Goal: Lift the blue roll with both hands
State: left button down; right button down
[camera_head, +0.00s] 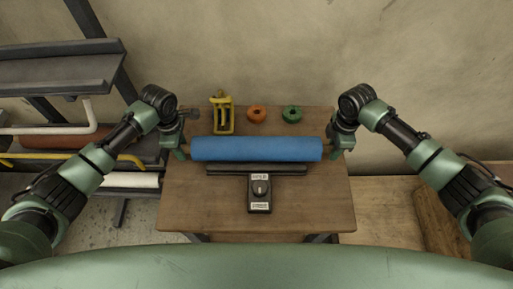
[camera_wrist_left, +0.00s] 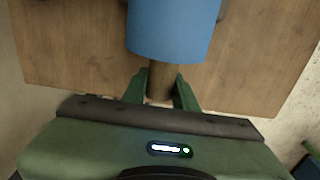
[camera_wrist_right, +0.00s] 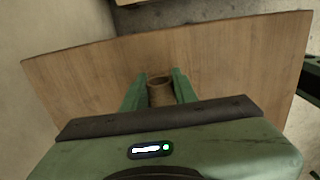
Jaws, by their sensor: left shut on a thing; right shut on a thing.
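The blue roll (camera_head: 256,149) lies level across the wooden table (camera_head: 190,205) in the head view; whether it touches the table I cannot tell. My left gripper (camera_head: 184,150) is at its left end. In the left wrist view the blue roll (camera_wrist_left: 173,30) shows above the fingers, and the left gripper (camera_wrist_left: 160,90) is shut on its brown core (camera_wrist_left: 161,78). My right gripper (camera_head: 334,147) is at the right end. In the right wrist view the right gripper (camera_wrist_right: 160,90) is shut on a brown tube end (camera_wrist_right: 160,93); no blue shows there.
A black device with a knob (camera_head: 260,190) and a dark bar (camera_head: 228,170) sit in front of the roll. A rack (camera_head: 60,75) with rolls stands at left.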

dwell(0.3)
